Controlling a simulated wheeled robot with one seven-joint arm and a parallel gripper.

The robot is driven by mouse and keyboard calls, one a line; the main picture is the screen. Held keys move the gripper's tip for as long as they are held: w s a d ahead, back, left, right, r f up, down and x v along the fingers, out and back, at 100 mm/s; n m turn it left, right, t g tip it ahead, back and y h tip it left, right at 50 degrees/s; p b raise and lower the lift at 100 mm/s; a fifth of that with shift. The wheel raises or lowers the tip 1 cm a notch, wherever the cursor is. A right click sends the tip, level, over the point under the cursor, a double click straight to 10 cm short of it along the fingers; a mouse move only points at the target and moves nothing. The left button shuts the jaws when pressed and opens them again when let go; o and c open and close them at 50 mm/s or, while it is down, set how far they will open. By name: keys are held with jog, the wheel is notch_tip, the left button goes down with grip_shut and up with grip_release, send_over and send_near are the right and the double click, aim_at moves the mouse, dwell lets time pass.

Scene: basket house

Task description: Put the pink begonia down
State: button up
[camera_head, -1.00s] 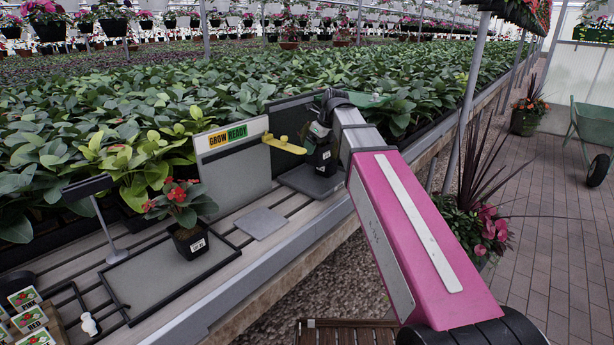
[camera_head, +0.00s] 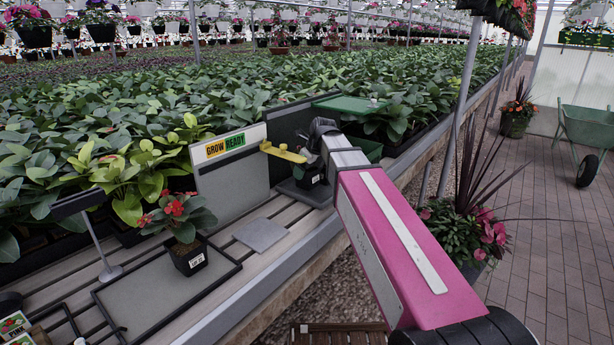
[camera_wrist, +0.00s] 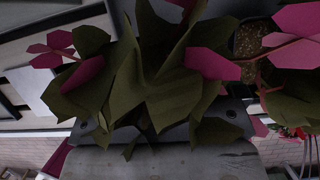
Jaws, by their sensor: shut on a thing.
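My gripper (camera_head: 316,152) is low at the far side of the bench, just right of the yellow bar and in front of a dark upright panel. It is shut on the pink begonia, whose black pot with a white label (camera_head: 313,177) shows below my wrist. The pot is upright, at or just above a dark pad (camera_head: 291,188); I cannot tell whether it touches. My wrist and arm hide the flowers in the head view. In the wrist view the begonia's leaves (camera_wrist: 158,90) and pink petals (camera_wrist: 212,64) fill the middle, with its soil (camera_wrist: 249,38) at upper right.
A red-flowered plant (camera_head: 186,232) stands in a black pot on a framed grey tray (camera_head: 140,300). A GROW READY panel (camera_head: 232,175) and yellow bar (camera_head: 283,152) stand left of my gripper. A flat grey plate (camera_head: 260,235) lies nearer; bench slats around it are clear.

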jog(key=shift+f, duration=1.2)
jog(key=o, duration=0.8)
jog(key=shift+f, duration=0.1)
jog(key=v, duration=1.2)
